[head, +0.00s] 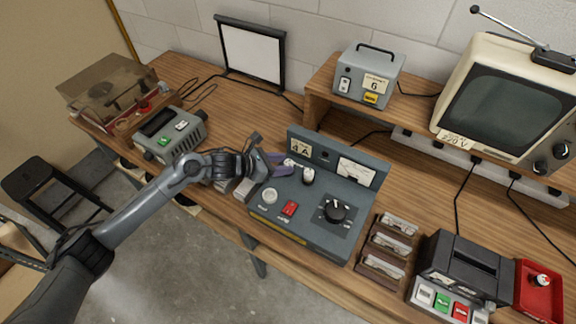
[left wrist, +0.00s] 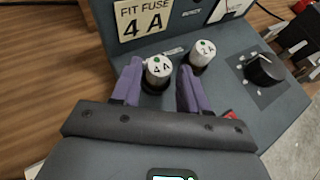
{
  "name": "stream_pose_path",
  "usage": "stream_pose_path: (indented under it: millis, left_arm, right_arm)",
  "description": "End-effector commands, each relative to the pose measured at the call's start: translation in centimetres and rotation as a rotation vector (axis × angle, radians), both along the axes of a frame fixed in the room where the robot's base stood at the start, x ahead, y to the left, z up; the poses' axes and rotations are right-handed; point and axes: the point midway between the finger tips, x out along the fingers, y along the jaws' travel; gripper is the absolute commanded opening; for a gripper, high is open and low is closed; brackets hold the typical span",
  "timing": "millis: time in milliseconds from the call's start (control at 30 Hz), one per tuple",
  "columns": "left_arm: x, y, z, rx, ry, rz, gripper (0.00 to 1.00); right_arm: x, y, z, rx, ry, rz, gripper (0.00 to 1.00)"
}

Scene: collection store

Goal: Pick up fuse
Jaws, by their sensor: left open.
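A fuse with a white cap marked 4 A (left wrist: 158,70) stands upright on the blue-grey panel box (head: 268,212). A similar fuse marked 2 A (left wrist: 203,52) stands to its right; its white cap also shows in the head view (head: 309,174). A sign on the box reads FIT FUSE 4 A (left wrist: 143,18). My left gripper (head: 279,164) is open, its purple fingers on either side of the 4 A fuse in the left wrist view (left wrist: 160,88). The right finger lies between the two fuses. Contact cannot be told. My right gripper is not in view.
A black dial (head: 335,211) and red switch (head: 290,208) sit on the box. A brown rack (head: 376,263) with small pale items stands to its right. A grey meter (head: 172,138) stands left, a shelf with a grey unit (head: 368,78) behind. Bare wood lies behind the gripper.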

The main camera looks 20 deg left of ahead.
Motion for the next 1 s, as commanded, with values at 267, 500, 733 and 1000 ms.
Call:
stream_pose_path:
  millis: [267, 500, 733, 1000]
  left_arm:
    - [2.4, -2.2, -1.3, -0.004, 0.002, 0.001, 0.44]
    - [3.1, -2.8, -2.0, -0.001, 0.001, 0.000, 0.44]
    - [3.1, -2.8, -2.0, -0.001, 0.001, 0.000, 0.35]
    - [3.1, -2.8, -1.9, -0.001, 0.001, 0.000, 0.05]
  right_arm:
    - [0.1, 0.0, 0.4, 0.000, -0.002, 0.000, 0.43]
    - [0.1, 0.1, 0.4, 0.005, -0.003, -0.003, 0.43]
    - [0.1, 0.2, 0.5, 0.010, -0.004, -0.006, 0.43]
    - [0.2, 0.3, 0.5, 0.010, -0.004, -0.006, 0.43]
